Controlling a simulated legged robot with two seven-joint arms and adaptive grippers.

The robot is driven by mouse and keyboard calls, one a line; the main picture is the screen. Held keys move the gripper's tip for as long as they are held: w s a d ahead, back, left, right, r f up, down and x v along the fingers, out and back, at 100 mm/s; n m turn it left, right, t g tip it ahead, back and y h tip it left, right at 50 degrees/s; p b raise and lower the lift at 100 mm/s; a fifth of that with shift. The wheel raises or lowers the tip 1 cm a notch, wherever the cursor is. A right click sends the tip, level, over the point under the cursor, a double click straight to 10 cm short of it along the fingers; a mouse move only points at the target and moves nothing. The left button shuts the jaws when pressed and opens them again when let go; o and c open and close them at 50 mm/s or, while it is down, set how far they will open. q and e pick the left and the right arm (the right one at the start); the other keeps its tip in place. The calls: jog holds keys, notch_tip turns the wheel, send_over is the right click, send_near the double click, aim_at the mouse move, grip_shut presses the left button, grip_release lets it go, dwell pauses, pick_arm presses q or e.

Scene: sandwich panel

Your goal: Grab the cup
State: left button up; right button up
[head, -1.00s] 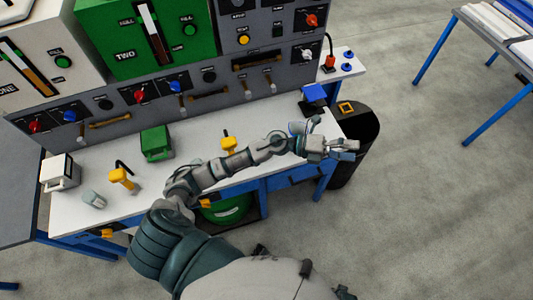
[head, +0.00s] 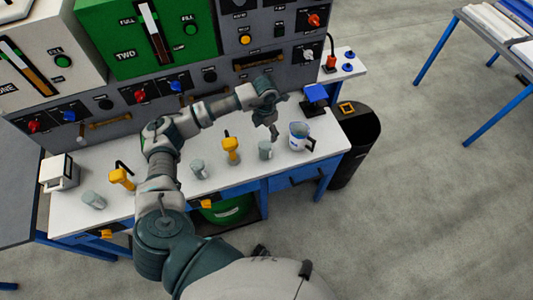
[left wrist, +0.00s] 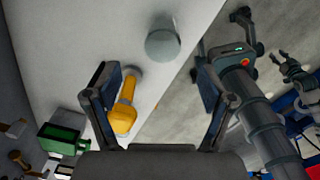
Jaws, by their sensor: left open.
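A white-and-blue mug (head: 299,137) with a dark handle stands upright near the right end of the white table. A small grey cup (head: 265,150) stands to its left, with another grey cup (head: 199,168) and a further one (head: 93,200) along the table. My left gripper (head: 274,131) hangs above the table between the mug and the nearest grey cup, apart from both. In the left wrist view the left gripper (left wrist: 157,78) is open and empty, with a grey cup (left wrist: 163,40) beyond the fingers.
Yellow-handled tools (head: 231,148) and (head: 121,178) stand among the cups on the table (head: 232,184). A blue-topped stand (head: 315,93) is behind the mug. The control panel (head: 225,80) rises behind, and a black bin (head: 362,135) stands right.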

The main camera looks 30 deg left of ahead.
pick_arm(q)
send_over(265, 145)
jog(key=s, duration=0.1)
notch_tip(265, 145, down, 5)
jog(key=f, duration=0.1)
jog(key=d+f, duration=0.1)
jog(key=s+f, duration=0.1)
jog(key=shift+d+f, duration=0.3)
jog(key=shift+f, duration=0.1)
jog(key=shift+w+f, duration=0.1)
jog(key=shift+f, duration=0.1)
jog(key=shift+a, duration=0.2)
jog(key=c, duration=0.3)
jog(key=shift+a+f, duration=0.1)
jog(key=shift+a, duration=0.1)
jog(key=c, duration=0.8)
jog(key=shift+c, duration=1.2)
jog(key=shift+d, duration=0.2)
pick_arm(e)
jog(key=shift+s+a, duration=0.1)
jog(key=shift+a, duration=0.3)
